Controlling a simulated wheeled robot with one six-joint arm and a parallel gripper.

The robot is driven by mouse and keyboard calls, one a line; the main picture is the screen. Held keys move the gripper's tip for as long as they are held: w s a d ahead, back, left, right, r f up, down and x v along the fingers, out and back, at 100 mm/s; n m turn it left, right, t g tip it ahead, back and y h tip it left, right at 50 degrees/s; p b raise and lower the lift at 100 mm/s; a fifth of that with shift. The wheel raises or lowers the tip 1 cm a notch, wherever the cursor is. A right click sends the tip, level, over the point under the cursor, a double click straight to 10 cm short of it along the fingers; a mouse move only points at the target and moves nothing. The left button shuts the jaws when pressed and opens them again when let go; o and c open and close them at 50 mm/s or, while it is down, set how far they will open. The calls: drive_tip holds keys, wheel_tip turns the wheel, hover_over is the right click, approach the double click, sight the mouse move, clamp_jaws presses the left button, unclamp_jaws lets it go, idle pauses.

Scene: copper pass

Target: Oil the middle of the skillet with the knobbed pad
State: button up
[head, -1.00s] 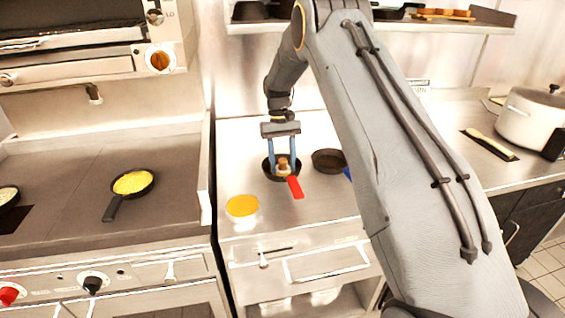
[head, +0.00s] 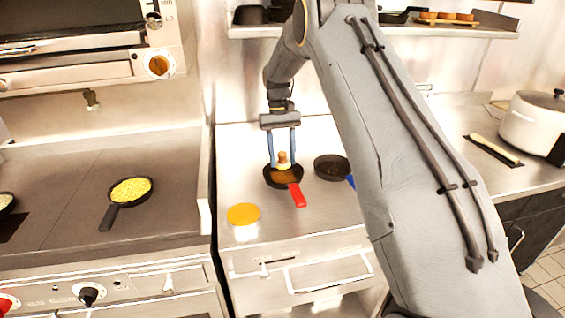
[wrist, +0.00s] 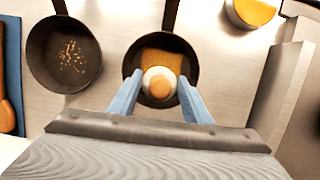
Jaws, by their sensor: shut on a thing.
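A dark skillet with a red handle (head: 297,195) stands on the steel counter; it also shows in the wrist view (wrist: 137,58). A squarish golden-brown patch (wrist: 170,58) lies across its middle. My gripper (head: 283,158) is above the skillet, shut on the knobbed pad (head: 283,166). In the wrist view the pad's round tan knob (wrist: 160,88) and pale body sit between the blue fingers, over the patch's near edge. The pad looks a little above the pan floor, but its underside is hidden. A bowl of yellow-orange liquid (head: 243,214) stands front left of the skillet.
A second dark pan with a blue handle (head: 331,168) stands close to the right; the wrist view shows specks in it. A pan of yellow food (head: 131,191) is on the left stove. A white pot (head: 533,122) stands far right. A shelf hangs behind.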

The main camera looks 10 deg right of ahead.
sight(282, 154)
drive_tip(key=shift+r+p, duration=0.55)
drive_tip(key=shift+r, duration=1.7)
drive_tip(key=shift+a+f, duration=0.1)
drive_tip(key=shift+a, duration=0.1)
drive_tip(key=shift+f, duration=0.1)
